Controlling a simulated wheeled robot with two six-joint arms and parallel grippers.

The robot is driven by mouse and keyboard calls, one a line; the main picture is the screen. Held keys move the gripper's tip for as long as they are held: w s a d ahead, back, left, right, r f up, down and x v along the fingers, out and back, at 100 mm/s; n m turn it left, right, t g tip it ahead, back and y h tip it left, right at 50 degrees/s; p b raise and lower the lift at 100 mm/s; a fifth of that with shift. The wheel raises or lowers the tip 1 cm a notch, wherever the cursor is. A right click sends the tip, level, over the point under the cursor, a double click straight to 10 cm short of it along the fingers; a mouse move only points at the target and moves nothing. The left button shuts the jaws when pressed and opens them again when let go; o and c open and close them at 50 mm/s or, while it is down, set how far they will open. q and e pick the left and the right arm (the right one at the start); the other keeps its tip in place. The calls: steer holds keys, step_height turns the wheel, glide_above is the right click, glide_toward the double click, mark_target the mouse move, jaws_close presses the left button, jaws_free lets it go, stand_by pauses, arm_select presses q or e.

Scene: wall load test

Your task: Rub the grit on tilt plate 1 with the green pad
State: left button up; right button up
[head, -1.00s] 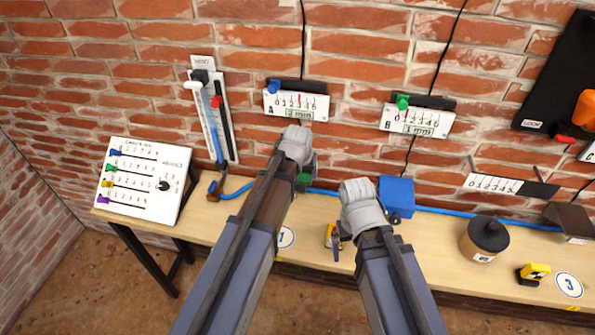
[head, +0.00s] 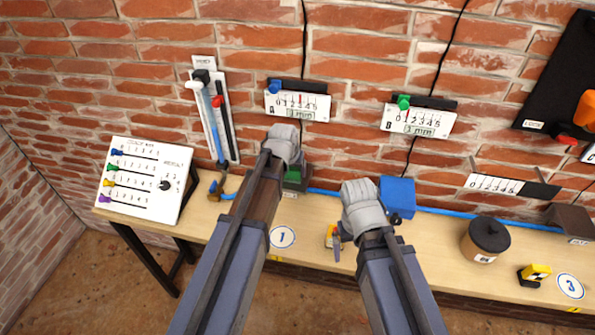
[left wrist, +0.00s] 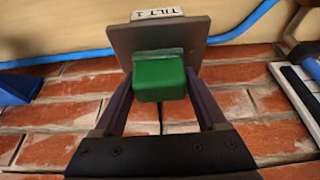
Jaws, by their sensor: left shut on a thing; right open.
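My left gripper (left wrist: 159,82) is shut on the green pad (left wrist: 160,78), which sits between its fingers. In the left wrist view the pad is against or just in front of the grey face of tilt plate 1 (left wrist: 122,38), labelled TILT 1; I cannot tell whether they touch. No grit shows; the pad hides part of the face. In the head view my left wrist hides the fingers, and a green patch, probably the pad (head: 293,176), shows just right of it. My right gripper (head: 337,242) is open over the bench, beside a small yellow object (head: 330,235).
The bench (head: 400,255) runs along a brick wall. A blue box (head: 397,193) and a dark lidded pot (head: 486,240) stand on the right. A slider board (head: 145,182) stands at left. Gauges A (head: 298,104) and B (head: 418,120) hang above. A blue hose (head: 440,211) lies along the wall.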

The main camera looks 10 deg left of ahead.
arm_select(q)
steer(key=shift+a, duration=0.25)
steer(key=shift+a, duration=2)
steer(key=shift+w, duration=0.2)
steer(key=shift+w, duration=0.5)
steer(key=shift+d, duration=0.1)
steer(key=shift+d, duration=0.1)
steer(key=shift+s+d+f, duration=0.1)
steer(key=shift+s+d, duration=0.05)
steer(key=shift+d, duration=0.85)
steer(key=shift+s+d, duration=0.1)
steer(key=shift+d, duration=0.9)
